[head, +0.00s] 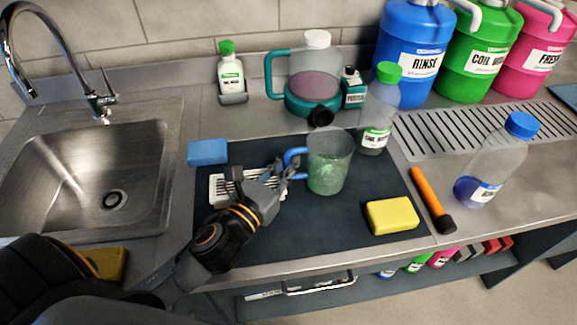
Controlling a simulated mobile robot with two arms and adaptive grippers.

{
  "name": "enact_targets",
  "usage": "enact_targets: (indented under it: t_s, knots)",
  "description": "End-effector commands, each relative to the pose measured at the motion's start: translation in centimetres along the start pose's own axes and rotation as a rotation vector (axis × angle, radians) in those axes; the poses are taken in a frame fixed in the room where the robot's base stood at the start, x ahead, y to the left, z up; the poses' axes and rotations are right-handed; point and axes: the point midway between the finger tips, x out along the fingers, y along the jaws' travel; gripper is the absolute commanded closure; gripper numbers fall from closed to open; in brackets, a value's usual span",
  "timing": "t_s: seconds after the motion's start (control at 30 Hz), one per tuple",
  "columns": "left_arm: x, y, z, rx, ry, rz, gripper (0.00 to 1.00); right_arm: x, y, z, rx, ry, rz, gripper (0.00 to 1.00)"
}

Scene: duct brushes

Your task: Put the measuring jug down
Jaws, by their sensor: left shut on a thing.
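The measuring jug (329,165) is clear with a blue handle and a green-tinted lower part. It is upright over the dark mat (300,230), near its middle. I cannot tell whether its base touches the mat or is slightly above it. My left gripper (289,170) reaches in from the lower left and is shut on the jug's blue handle, partly hiding it. My right gripper is not in view.
A yellow sponge (392,216), blue sponge (208,152) and white slotted tray (222,188) are on the mat. A green-capped bottle (375,125) stands close behind the jug. An orange-handled tool (427,190) lies right. The sink (70,180) is left. The mat's front is clear.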

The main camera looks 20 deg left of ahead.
Motion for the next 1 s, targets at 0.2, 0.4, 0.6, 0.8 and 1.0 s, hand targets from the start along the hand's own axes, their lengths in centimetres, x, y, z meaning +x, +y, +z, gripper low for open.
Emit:
enact_targets:
  t_s: [0.2, 0.4, 0.6, 0.8, 1.0]
  knots:
    - [-0.02, -0.02, -0.17, 0.002, -0.004, -0.002, 1.0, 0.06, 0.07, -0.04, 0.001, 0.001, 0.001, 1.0]
    - [-0.03, -0.01, -0.55, 0.002, -0.003, -0.002, 1.0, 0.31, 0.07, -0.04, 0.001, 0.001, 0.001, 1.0]
    - [-0.04, 0.0, -0.59, 0.002, -0.001, -0.001, 0.66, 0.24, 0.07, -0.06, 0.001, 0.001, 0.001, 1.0]
    - [-0.04, -0.01, -0.57, 0.002, -0.001, -0.001, 0.66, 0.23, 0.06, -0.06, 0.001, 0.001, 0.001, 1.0]
    - [-0.85, -0.02, -0.45, 0.001, 0.0, -0.001, 0.66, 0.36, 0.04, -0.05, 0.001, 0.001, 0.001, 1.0]
